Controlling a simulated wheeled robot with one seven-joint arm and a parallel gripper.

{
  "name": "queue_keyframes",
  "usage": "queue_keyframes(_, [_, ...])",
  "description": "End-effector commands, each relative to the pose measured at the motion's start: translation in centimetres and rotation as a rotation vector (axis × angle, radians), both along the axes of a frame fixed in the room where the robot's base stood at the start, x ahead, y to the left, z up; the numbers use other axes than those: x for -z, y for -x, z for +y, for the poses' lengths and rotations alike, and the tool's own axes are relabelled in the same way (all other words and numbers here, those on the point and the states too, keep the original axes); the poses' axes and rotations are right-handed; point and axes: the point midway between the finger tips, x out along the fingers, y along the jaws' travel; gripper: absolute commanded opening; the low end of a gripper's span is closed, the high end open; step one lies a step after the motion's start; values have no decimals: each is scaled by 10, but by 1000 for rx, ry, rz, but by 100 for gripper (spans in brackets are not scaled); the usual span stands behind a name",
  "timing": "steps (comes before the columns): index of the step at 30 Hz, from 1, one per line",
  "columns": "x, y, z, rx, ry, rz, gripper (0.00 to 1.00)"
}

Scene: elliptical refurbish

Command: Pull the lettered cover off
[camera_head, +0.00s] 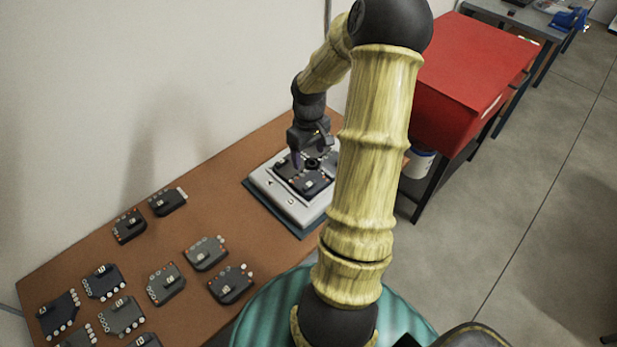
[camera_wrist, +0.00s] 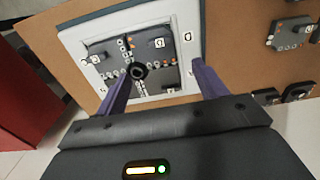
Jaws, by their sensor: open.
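A white square unit (camera_head: 263,182) lies on a dark base at the far right part of the brown table; it also shows in the wrist view (camera_wrist: 182,20). Dark panels (camera_wrist: 155,50) with small white lettered tags sit inside its frame, around a round black knob (camera_wrist: 139,71). The white frame bears small marks too. I cannot tell which piece is the lettered cover, and the letters are too small to read surely. My gripper (camera_wrist: 161,72) is open above the unit, its purple fingers apart on either side of the knob, with nothing held. The head view shows it above the unit (camera_head: 308,155).
Several loose dark lettered modules (camera_head: 167,283) lie on the brown table (camera_head: 200,215) at left and front. A wall stands behind. A red box-like cover (camera_head: 470,65) on a stand is at right, with a white bucket (camera_head: 418,163) beneath it. Open floor lies right.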

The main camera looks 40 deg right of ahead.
Motion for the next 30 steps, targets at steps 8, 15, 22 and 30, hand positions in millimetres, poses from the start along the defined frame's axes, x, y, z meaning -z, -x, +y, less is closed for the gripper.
queue_keyframes(8, [46,1,1,-1,-3,2,71])
queue_keyframes(15, [85,1,1,0,-3,2,71])
queue_keyframes(22, [116,0,0,0,-1,1,71])
queue_keyframes(30, [125,0,0,0,0,-1,71])
